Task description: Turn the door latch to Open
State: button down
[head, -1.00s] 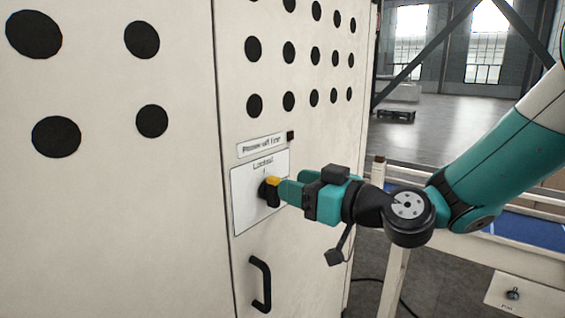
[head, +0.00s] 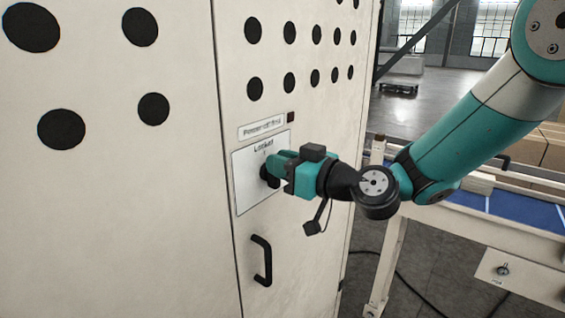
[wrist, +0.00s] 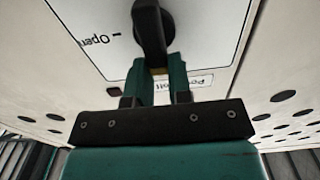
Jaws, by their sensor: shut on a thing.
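The door latch is a black turn handle on a white plate (head: 245,190) on the cabinet door. In the head view only a dark bit of the latch (head: 268,177) shows; my gripper hides the rest. The "Locked" mark (head: 263,147) is above the latch. The "Open" mark (wrist: 97,40) is left of it in the wrist view.
A black door handle (head: 262,260) sticks out below. A conveyor with a blue belt (head: 510,208) stands at right, under my arm.

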jog(key=m, duration=0.4)
jog(key=shift+w+d+f+m+p, duration=0.1)
jog(key=shift+w+d+m+p, duration=0.2)
jog(key=shift+w+p, duration=0.1)
jog(key=m, duration=0.4)
jog(key=shift+w+d+f+m+p, duration=0.3)
jog(key=shift+w+f+p, duration=0.05)
jog(key=shift+p, duration=0.05)
jog(key=m, duration=0.1)
jog(key=m+p, duration=0.1)
jog(key=m, duration=0.1)
jog(key=f+m, duration=0.1)
jog(key=shift+w+d+m, duration=0.2)
jog(key=shift+w+m, duration=0.05)
jog(key=shift+m, duration=0.05)
